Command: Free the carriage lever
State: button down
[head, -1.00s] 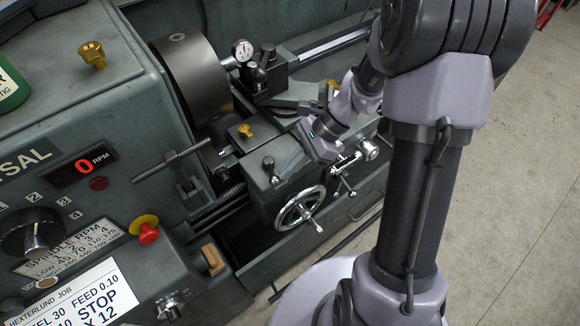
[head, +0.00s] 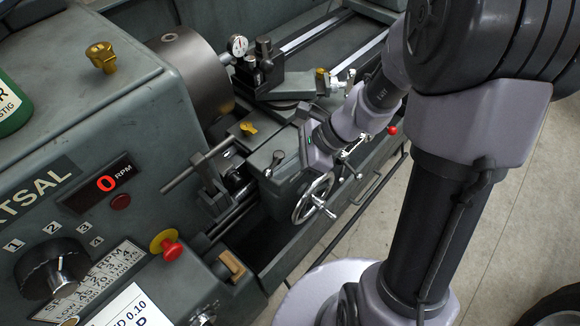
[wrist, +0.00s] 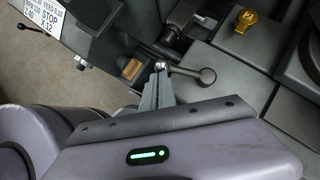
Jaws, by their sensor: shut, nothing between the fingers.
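My gripper (wrist: 158,78) is shut and empty.
A yellow wing-shaped knob (head: 248,128) sits behind the lever. The handwheel (head: 314,198) is on the carriage front. A red emergency button (head: 168,246) is at left; open floor (head: 480,190) lies right.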

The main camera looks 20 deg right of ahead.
aim_at(265, 173)
jog(key=shift+w+a, duration=0.25)
jog(key=shift+a, duration=0.55)
jog(key=shift+w+a, duration=0.25)
jog(key=shift+a, duration=0.5)
